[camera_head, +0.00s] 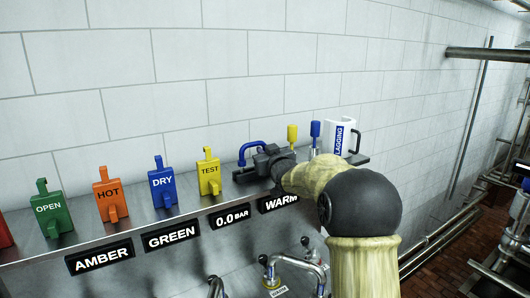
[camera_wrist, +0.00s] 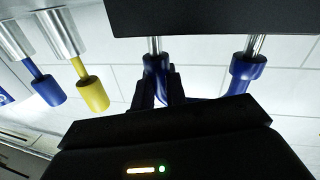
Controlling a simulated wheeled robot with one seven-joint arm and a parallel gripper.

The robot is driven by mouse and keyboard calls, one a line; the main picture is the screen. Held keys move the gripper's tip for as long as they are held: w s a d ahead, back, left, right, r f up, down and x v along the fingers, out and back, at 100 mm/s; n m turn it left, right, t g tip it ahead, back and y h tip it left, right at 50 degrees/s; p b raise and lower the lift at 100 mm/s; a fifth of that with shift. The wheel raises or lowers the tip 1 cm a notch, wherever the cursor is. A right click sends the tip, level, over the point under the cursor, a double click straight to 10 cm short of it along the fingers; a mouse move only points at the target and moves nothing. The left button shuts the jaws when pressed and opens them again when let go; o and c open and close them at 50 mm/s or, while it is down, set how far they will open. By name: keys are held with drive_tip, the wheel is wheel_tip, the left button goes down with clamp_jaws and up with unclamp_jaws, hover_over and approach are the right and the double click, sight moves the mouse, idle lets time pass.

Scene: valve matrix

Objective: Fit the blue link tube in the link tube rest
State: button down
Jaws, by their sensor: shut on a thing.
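The blue link tube (camera_head: 249,147) is an arched tube near the back of the metal panel top in the head view. In the wrist view its two thicker blue ends (camera_wrist: 247,70) line up with two bright metal pegs (camera_wrist: 155,45) on a dark block (camera_wrist: 210,15), apparently the link tube rest. The ends appear to meet the pegs; I cannot tell how far they are seated. My gripper (camera_wrist: 160,92) is shut on the tube near one end. In the head view my gripper (camera_head: 268,162) partly hides the tube and the rest.
A yellow handle (camera_head: 292,134) and a blue handle (camera_head: 315,130) stand close to the right of my gripper. A white LAGGING holder (camera_head: 341,136) is beyond them. Valve pipes (camera_head: 296,263) lie below.

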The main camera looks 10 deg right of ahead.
drive_tip(key=shift+f+b, duration=1)
drive_tip(key=shift+f, duration=0.05)
drive_tip(key=c, duration=1.3)
unclamp_jaws()
drive_tip(key=shift+c, duration=0.2)
drive_tip(key=s+d+b, duration=0.2)
drive_tip(key=s+b, duration=0.3)
drive_tip(key=s, duration=1.2)
drive_tip(key=shift+s, duration=0.15)
wheel_tip(320, 180, up, 8)
drive_tip(key=p, duration=0.7)
